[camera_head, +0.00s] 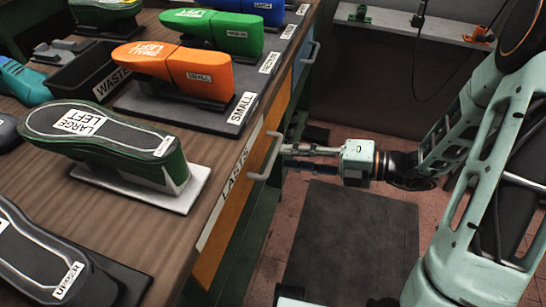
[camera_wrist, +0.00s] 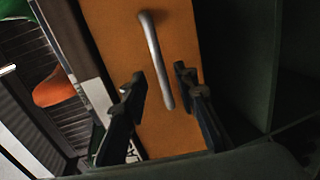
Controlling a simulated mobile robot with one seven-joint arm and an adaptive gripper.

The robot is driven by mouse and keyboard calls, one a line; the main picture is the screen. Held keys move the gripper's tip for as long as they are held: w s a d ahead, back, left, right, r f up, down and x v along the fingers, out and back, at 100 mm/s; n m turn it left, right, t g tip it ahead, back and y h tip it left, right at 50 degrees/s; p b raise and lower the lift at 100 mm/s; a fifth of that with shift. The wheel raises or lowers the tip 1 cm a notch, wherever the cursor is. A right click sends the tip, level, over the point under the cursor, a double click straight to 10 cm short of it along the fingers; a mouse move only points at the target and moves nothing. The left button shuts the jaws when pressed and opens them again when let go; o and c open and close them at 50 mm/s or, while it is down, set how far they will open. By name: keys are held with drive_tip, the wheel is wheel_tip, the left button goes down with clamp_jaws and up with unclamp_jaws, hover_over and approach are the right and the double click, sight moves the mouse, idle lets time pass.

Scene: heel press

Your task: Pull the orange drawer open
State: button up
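The orange drawer (camera_head: 232,218) is in the side of the wooden workbench, under a white LASTS label, and its front looks flush with the bench. Its grey bar handle (camera_head: 269,158) stands out from the front. In the wrist view the orange front (camera_wrist: 120,30) fills the middle and the handle (camera_wrist: 153,50) runs slanting down across it. My gripper (camera_head: 287,155) is at the handle from the right. In the wrist view my gripper (camera_wrist: 160,82) is open, with one dark finger on each side of the handle's lower part. Contact with the handle cannot be told.
On the bench (camera_head: 150,232) are a dark green shoe form (camera_head: 130,150) and an orange one (camera_head: 205,75) on a grey board. A blue drawer (camera_head: 304,62) with its own handle is farther back. A dark mat (camera_head: 345,240) lies on the clear floor before the drawer.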

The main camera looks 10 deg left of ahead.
sight(273, 154)
drive_tip(key=b+x, duration=0.1)
drive_tip(key=x, duration=0.4)
drive_tip(key=shift+a, duration=0.1)
clamp_jaws()
idle(0.3)
